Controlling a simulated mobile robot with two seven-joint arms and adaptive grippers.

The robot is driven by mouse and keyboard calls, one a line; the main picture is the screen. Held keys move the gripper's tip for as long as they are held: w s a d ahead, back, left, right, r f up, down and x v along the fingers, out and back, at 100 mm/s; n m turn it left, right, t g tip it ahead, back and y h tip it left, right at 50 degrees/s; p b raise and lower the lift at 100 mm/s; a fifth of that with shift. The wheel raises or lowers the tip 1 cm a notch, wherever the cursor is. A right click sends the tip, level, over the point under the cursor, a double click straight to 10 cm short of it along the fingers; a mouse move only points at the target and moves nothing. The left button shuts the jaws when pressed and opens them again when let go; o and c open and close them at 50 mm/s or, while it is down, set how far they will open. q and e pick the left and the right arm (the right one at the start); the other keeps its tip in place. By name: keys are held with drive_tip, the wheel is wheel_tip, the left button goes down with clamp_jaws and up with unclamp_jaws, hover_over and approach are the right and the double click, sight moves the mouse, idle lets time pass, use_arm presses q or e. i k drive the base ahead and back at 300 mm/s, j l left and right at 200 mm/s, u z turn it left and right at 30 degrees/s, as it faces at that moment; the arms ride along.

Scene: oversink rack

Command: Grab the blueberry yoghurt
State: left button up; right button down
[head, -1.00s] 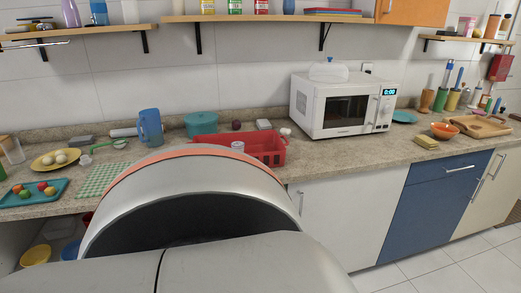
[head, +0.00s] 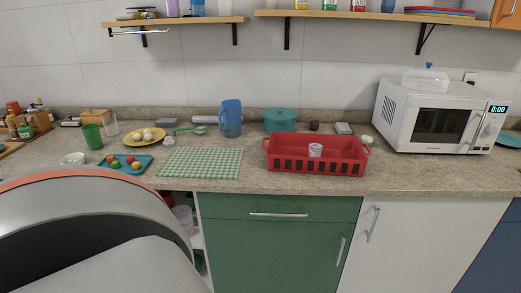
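A small white cup with a printed side (head: 315,150) stands in the red basket (head: 290,146) on the counter, right of the picture's middle. It may be the blueberry yoghurt, but its label is too small to read. The basket has slotted sides and an open top. A large part of my own body fills the lower left of the head view. Neither of my grippers shows in the head view.
A green checked cloth (head: 201,163) lies left of the basket. A blue pitcher (head: 230,118) and a teal pot (head: 281,120) stand behind. A white microwave (head: 440,115) is at the right. Shelves hang above.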

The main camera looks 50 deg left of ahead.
sight(315, 149)
drive_tip(key=u, duration=1.2)
